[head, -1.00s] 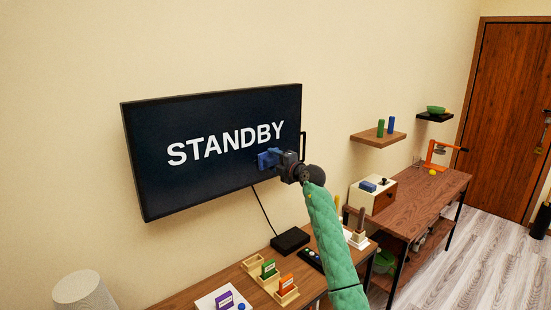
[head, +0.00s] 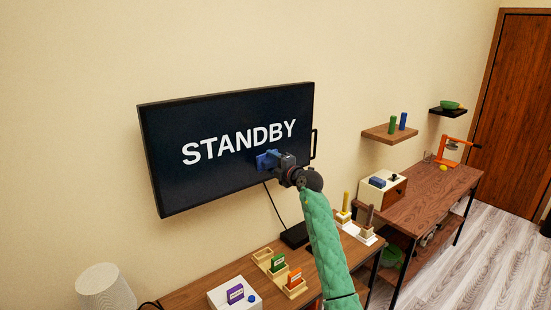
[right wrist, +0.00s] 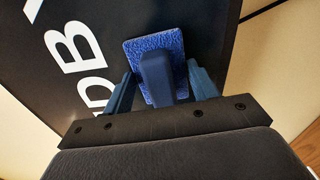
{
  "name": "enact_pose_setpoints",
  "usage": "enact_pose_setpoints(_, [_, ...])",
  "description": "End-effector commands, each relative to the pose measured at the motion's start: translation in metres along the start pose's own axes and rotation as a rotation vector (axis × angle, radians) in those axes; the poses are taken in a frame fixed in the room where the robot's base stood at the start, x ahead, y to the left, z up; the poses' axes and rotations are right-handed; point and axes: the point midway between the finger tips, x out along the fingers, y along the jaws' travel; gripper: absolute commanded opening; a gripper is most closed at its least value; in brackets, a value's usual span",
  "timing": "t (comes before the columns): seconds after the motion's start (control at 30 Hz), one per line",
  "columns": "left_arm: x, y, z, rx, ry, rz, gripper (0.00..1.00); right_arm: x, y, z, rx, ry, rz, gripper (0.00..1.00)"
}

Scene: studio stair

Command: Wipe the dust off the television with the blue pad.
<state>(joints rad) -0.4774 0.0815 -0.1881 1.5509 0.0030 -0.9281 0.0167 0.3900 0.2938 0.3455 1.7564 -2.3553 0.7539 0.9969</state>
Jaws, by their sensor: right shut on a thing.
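The television (head: 190,185) hangs on the wall with a dark screen reading STANDBY; it also fills much of the right wrist view (right wrist: 85,85). The blue pad (head: 266,160) is at the screen's lower right part, just below the lettering. In the right wrist view the pad (right wrist: 172,40) is a square textured face with a darker handle. My right gripper (head: 276,161) is shut on that handle, one finger on each side. I cannot tell whether the pad touches the glass. I cannot make out dust on the screen. My left gripper is not in view.
A thin dark bar (head: 314,144) stands at the television's right edge. Below is a wooden desk (head: 190,294) with labelled card holders, a white box (head: 222,293) and brushes. A lampshade (head: 106,287) is at lower left. Wall shelves (head: 389,134) are at right.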

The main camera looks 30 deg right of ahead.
Motion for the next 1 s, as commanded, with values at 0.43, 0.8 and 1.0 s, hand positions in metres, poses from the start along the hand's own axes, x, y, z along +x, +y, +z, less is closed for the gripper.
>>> enact_pose_setpoints(0.43, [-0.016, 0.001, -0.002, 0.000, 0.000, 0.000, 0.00, 0.001, 0.017, -0.004, 0.001, 0.001, 0.001, 0.40])
enact_pose_setpoints(0.8, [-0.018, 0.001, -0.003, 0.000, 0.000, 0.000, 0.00, 0.001, 0.019, 0.004, 0.000, 0.000, 0.000, 0.40])
enact_pose_setpoints(1.0, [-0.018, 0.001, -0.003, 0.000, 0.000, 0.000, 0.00, 0.000, 0.018, 0.019, 0.000, -0.001, 0.000, 0.40])
